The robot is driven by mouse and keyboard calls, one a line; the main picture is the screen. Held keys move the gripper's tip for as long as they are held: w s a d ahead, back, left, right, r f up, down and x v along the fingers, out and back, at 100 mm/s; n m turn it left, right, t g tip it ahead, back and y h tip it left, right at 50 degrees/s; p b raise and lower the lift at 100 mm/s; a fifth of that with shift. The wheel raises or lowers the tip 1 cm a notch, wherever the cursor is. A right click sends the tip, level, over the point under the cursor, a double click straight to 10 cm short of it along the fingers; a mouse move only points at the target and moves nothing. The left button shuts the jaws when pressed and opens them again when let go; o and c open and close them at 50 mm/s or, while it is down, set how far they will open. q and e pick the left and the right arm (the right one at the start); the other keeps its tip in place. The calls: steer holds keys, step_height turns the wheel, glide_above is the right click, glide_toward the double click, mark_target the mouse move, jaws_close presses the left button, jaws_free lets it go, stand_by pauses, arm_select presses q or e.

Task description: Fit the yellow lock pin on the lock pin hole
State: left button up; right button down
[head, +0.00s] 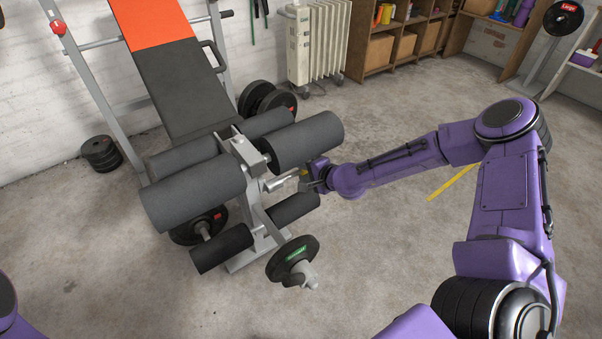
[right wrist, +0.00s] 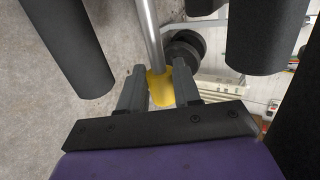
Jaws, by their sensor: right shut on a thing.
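My right gripper (head: 308,178) is at the near right side of the weight bench's grey leg post (head: 252,160), between the upper and lower foam rollers. In the right wrist view, its two grey fingers (right wrist: 160,90) are shut on the yellow head of the lock pin (right wrist: 159,87). A silver rod (right wrist: 151,40) runs from the yellow head away from the gripper. In the head view, a silver rod (head: 283,182) lies between the gripper and the post. I cannot make out the lock pin hole or whether the rod's tip touches it. My left gripper is out of view.
Black foam rollers (head: 305,140) stick out above the gripper, with a lower one (head: 295,208) beneath it. A weight plate (head: 292,258) sits in front. A white radiator (head: 318,42) and wooden shelves (head: 385,45) stand behind. The floor at right is mostly clear.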

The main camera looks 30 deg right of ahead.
steer(key=shift+w+d, duration=0.1)
steer(key=shift+d, duration=1.5)
stand_by(0.5)
steer(key=shift+s+a+b, duration=0.15)
steer(key=shift+s+a, duration=0.05)
steer(key=shift+a, duration=2.15)
steer(key=shift+s+a+b, duration=0.15)
steer(key=shift+s+a, duration=0.05)
steer(key=shift+a, duration=2.1)
steer(key=c, duration=0.7)
jaws_free()
steer(key=shift+a, duration=0.1)
steer(key=p, duration=0.5)
glide_toward(285, 180)
steer(key=v, duration=0.2)
steer(key=shift+w, duration=0.15)
